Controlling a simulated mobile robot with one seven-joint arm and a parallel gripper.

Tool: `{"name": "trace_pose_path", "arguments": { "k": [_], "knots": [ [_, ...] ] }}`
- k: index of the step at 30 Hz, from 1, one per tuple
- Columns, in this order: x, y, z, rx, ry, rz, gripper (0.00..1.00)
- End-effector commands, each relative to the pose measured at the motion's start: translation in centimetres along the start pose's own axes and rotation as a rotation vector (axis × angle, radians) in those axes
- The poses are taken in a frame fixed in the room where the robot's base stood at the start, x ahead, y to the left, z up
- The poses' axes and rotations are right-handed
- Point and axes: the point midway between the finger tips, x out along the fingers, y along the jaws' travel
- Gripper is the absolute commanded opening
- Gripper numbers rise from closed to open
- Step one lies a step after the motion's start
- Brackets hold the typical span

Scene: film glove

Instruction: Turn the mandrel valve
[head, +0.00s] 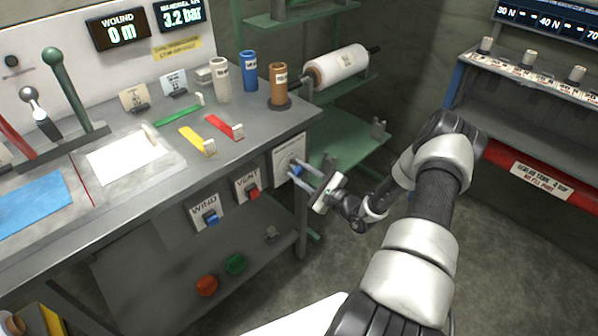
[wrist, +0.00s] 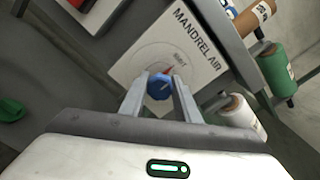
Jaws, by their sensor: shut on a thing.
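The mandrel valve is a blue knob (wrist: 160,87) on a white plate (wrist: 170,50) lettered MANDREL AIR, with a round dial and a small red mark beside the knob. In the head view the knob (head: 297,170) sits on the plate (head: 289,150) at the right end of the bench front. My gripper (head: 300,175) reaches it from the right. In the wrist view my gripper (wrist: 161,90) has one finger on each side of the knob and is shut on it. The finer dial lettering is too small to read.
WIND (head: 206,212) and VENT (head: 248,188) switch boxes sit left of the valve on the bench front. Red (head: 206,285) and green (head: 236,264) buttons are below. A green shelf rack (head: 345,150) stands behind. A display reads 3.2 bar (head: 181,15). Floor right of the bench is open.

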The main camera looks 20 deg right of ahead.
Motion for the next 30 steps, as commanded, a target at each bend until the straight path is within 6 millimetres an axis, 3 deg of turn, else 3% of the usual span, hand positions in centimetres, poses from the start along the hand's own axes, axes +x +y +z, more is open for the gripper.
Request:
{"name": "trace_pose_path", "arguments": {
  "k": [13, 14, 16, 26, 30],
  "knots": [
    [-0.1, 0.0, -0.1, -0.01, 0.001, 0.001, 0.07],
    [-0.1, 0.0, -0.1, -0.009, 0.001, 0.001, 0.34],
    [-0.1, 0.0, -0.1, -0.009, 0.001, 0.001, 0.46],
    [-0.2, 0.0, 0.0, -0.008, 0.001, 0.0, 0.48],
    [-1.4, -0.1, -0.1, -0.007, 0.003, 0.0, 0.48]
  ]
}}
